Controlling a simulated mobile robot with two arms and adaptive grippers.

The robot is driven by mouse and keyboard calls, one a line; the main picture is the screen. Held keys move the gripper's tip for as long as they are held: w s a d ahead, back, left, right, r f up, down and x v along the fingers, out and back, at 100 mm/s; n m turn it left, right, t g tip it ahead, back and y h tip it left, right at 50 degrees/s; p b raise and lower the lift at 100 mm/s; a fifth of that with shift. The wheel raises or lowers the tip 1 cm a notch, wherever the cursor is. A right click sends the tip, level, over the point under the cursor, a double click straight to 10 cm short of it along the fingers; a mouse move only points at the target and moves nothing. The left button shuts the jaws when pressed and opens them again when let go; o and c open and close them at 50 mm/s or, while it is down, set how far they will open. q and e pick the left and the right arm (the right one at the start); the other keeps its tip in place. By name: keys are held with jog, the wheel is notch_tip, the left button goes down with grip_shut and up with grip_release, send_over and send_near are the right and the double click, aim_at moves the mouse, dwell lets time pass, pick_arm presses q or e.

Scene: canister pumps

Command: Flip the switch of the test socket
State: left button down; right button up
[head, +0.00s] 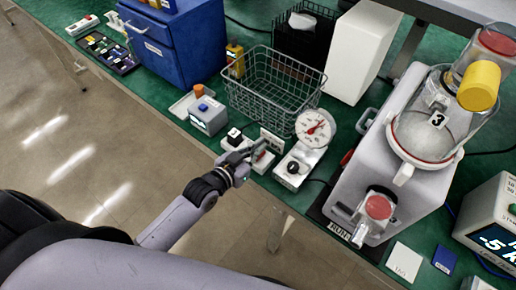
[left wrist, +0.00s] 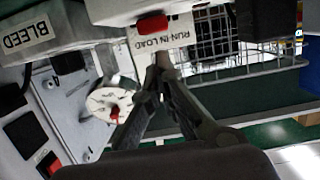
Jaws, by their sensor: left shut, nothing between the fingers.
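A low white block with a red switch (head: 262,158), which looks like the test socket, stands near the front edge of the green bench in the head view. A red switch (left wrist: 152,25) beside a "RUN-IN LOAD" label (left wrist: 165,40) shows at the top of the left wrist view. My left gripper (head: 254,150) is shut and empty at this block. In the left wrist view its fingertips (left wrist: 161,66) lie just below the label; I cannot tell whether they touch anything. The switch position is unclear. My right gripper is not in view.
A wire basket (head: 272,85) stands behind, a grey-blue box (head: 208,115) to the left. The large canister machine (head: 365,160) fills the right side. Floor lies in front.

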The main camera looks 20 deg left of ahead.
pick_arm(q)
jog(key=shift+f, duration=0.55)
jog(key=shift+r+p, duration=0.1)
jog(key=shift+p, duration=0.25)
jog(key=p, duration=0.2)
jog(key=shift+w+g+p, duration=0.15)
jog(key=shift+g+p, duration=0.2)
jog(key=shift+g, duration=0.05)
jog(key=shift+f+b, duration=0.4)
jog(key=shift+b, duration=0.15)
jog(key=shift+w+d+r, duration=0.2)
jog(key=shift+w+d, duration=0.15)
jog(key=shift+w, duration=0.35)
